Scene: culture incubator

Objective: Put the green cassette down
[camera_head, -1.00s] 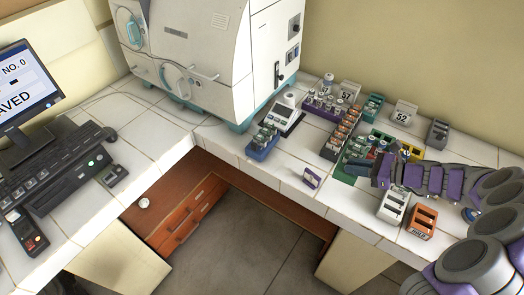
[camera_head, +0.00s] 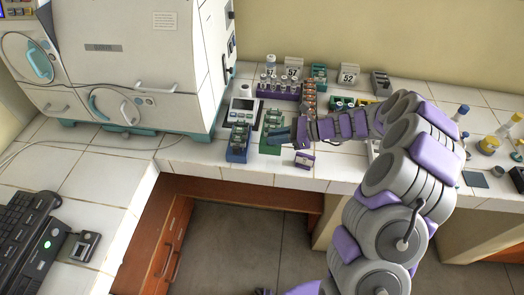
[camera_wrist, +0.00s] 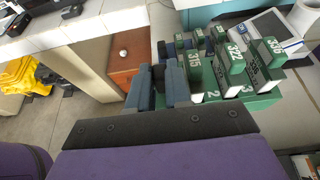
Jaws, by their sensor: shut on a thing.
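A small white device with a screen (camera_head: 243,108) stands behind the cassette. A purple tube rack (camera_head: 279,95) is behind to the right. The incubator (camera_head: 130,65) stands left. Bare white tiles (camera_head: 185,150) lie left of the blue rack.

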